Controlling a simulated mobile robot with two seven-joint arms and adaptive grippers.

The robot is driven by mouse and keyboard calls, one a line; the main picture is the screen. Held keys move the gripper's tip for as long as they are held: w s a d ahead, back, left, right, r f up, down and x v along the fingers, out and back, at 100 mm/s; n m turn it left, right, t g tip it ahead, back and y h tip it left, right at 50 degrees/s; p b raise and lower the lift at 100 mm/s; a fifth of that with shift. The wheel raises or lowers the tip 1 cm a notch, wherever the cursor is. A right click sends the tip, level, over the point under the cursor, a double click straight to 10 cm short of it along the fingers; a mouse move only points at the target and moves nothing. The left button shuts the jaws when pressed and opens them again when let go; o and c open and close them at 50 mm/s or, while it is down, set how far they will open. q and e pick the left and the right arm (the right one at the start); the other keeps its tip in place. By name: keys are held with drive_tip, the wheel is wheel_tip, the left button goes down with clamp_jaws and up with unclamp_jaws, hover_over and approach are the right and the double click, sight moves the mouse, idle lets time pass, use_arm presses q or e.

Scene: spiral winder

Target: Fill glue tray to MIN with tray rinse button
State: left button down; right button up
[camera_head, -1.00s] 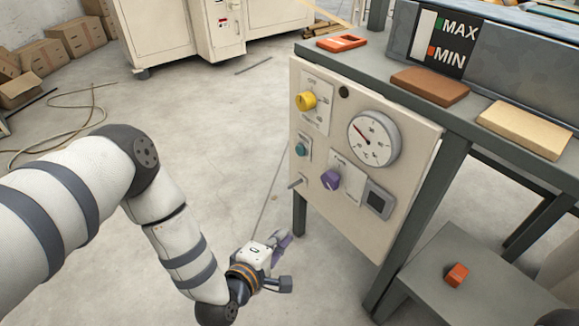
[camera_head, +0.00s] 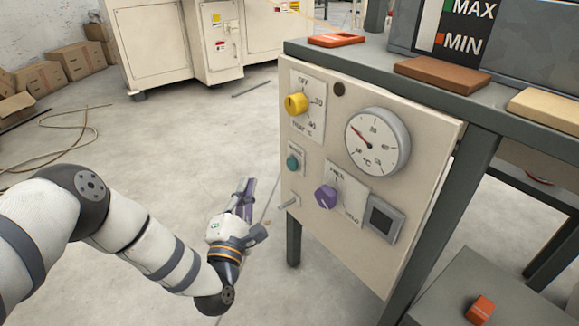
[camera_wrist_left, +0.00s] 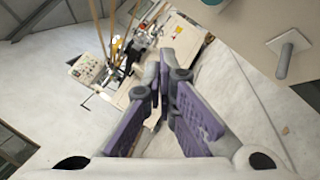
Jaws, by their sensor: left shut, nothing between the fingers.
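The control panel (camera_head: 335,240) carries a small teal button (camera_head: 293,163) on its left side; its label is too small to read. A yellow knob (camera_head: 296,103) is above it and a purple knob (camera_head: 326,197) is to its lower right. The grey glue tray (camera_head: 540,50) on the bench top bears a MAX/MIN gauge (camera_head: 453,38); I cannot tell its level. My left gripper (camera_head: 246,190) is shut and empty, left of the panel and below the teal button, touching nothing. Its purple fingers (camera_wrist_left: 165,75) fill the middle of the left wrist view. My right gripper is out of view.
A short grey peg (camera_head: 288,202) sticks out from the panel under the teal button; it also shows in the left wrist view (camera_wrist_left: 286,58). A round temperature dial (camera_head: 377,142) and a dark square switch (camera_head: 381,220) are further right. Open floor (camera_head: 160,150) lies left of the panel.

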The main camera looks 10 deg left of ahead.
sight(292, 164)
use_arm(q)
drive_tip(key=w+d+b, duration=0.3)
drive_tip(key=w+d, duration=0.1)
drive_tip(key=w, duration=0.2)
drive_tip(key=shift+d, duration=0.4)
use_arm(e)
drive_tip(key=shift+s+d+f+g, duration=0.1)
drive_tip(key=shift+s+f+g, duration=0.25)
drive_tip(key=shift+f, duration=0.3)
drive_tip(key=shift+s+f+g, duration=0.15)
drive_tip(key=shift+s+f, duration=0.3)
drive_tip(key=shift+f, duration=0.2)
use_arm(q)
drive_tip(key=shift+w+f+b, duration=0.1)
drive_tip(key=shift+b, duration=0.2)
drive_tip(key=shift+w+d, duration=0.25)
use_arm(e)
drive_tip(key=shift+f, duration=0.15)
